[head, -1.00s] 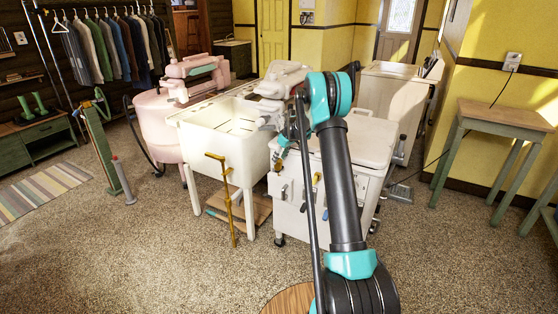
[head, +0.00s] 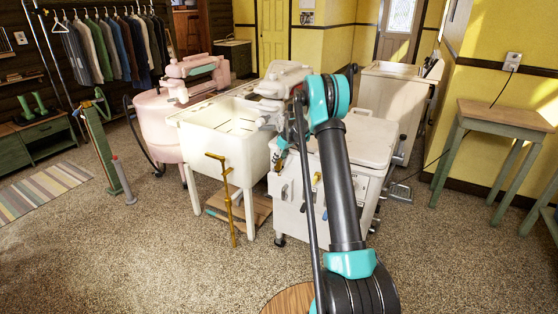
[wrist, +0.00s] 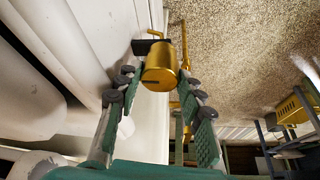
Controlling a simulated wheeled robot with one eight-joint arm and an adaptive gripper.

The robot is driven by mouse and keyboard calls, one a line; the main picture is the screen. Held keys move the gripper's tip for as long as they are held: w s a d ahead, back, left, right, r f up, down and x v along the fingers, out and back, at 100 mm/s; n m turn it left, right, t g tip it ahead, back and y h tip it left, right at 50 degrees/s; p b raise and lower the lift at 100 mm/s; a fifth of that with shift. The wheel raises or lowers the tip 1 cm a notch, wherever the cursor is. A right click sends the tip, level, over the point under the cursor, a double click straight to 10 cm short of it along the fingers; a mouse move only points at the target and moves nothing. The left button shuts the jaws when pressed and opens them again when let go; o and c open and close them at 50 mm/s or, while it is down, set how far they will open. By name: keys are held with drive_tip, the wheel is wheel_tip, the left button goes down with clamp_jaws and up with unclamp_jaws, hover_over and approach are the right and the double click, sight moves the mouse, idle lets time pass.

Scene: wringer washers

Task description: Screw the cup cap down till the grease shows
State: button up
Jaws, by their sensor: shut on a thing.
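A brass cup cap (wrist: 160,68), a short cylinder with a dark slot near its lower edge, is in the middle of the wrist view. My gripper (wrist: 159,78) has one green finger on each side of the cap and is shut on it. Behind the cap are a dark bracket and a small bent brass piece. The cap's far end and any grease are hidden. In the head view my gripper (head: 280,150) is small beside the white wringer washer (head: 325,195), partly behind my arm.
A white tub (head: 215,150) on legs stands left of the washer, with a brass upright (head: 229,200) in front. A pink washer (head: 160,125) is further left. A wooden-topped table (head: 505,118) stands at the right. The speckled floor in front is mostly clear.

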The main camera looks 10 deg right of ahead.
drive_tip(key=m, duration=0.2)
drive_tip(key=m+h, duration=0.1)
drive_tip(key=m, duration=0.1)
drive_tip(key=shift+a+m+t+h, duration=0.2)
drive_tip(key=shift+m+t+h, duration=0.1)
drive_tip(key=shift+t, duration=0.1)
drive_tip(key=m+h, duration=0.1)
drive_tip(key=m, duration=0.3)
drive_tip(key=shift+a+m+h, duration=0.2)
drive_tip(key=shift+m+h, duration=0.1)
drive_tip(key=shift+h, duration=0.1)
drive_tip(key=m, duration=0.2)
drive_tip(key=m+h, duration=0.1)
drive_tip(key=m, duration=0.1)
drive_tip(key=shift+a+h, duration=0.1)
drive_tip(key=shift+h, duration=0.2)
drive_tip(key=shift+w+a+m+g+h, duration=0.1)
drive_tip(key=shift+m+g+h, duration=0.3)
drive_tip(key=shift+m, duration=0.95)
drive_tip(key=shift+m+g+h, duration=0.3)
drive_tip(key=shift+m+g, duration=0.2)
drive_tip(key=shift+m, duration=0.85)
drive_tip(key=o, duration=0.9)
drive_tip(key=shift+r, duration=0.1)
